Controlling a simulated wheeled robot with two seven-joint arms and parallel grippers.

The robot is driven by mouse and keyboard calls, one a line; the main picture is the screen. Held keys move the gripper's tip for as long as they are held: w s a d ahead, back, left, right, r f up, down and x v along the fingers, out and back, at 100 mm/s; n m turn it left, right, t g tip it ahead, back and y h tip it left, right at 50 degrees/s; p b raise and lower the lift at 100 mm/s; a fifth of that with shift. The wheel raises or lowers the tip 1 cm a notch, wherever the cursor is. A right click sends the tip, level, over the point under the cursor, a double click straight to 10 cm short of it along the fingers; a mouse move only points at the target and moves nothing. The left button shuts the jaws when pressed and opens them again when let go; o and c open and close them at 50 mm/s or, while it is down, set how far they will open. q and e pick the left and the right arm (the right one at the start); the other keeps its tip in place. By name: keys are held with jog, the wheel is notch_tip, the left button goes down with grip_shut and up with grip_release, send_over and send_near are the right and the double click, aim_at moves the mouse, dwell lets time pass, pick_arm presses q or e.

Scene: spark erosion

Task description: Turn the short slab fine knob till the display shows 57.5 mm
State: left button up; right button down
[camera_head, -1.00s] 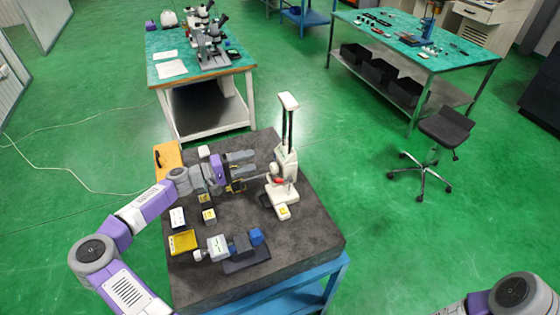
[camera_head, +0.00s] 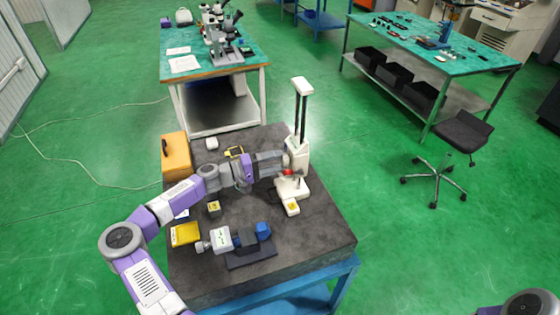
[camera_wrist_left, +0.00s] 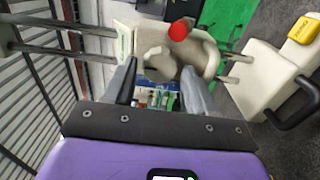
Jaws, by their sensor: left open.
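The cream height gauge (camera_head: 297,150) with two upright columns stands on the dark slab table (camera_head: 320,230). In the left wrist view a round grey knob (camera_wrist_left: 160,65) on its cream carriage lies between the fingertips of my left gripper (camera_wrist_left: 158,72). The fingers are open on either side of the knob; contact cannot be told. A red part (camera_wrist_left: 178,31) sits just beyond it. In the head view my left gripper (camera_head: 284,161) reaches the gauge from the left, hiding the knob. No display reading is legible. My right gripper is out of view.
A blue and white instrument on a dark stand (camera_head: 238,240) and a yellow box (camera_head: 185,233) are at the slab's front left. An orange case (camera_head: 175,155) stands at its left edge. The slab's right front is clear.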

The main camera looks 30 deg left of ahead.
pick_arm(q)
jog(key=shift+x, duration=1.05)
jog(key=shift+c, duration=0.3)
jog(key=c, duration=0.7)
jog(key=shift+n+p, duration=0.3)
jog(key=shift+n, duration=0.4)
jog(key=o, duration=0.8)
jog(key=shift+c, duration=0.2)
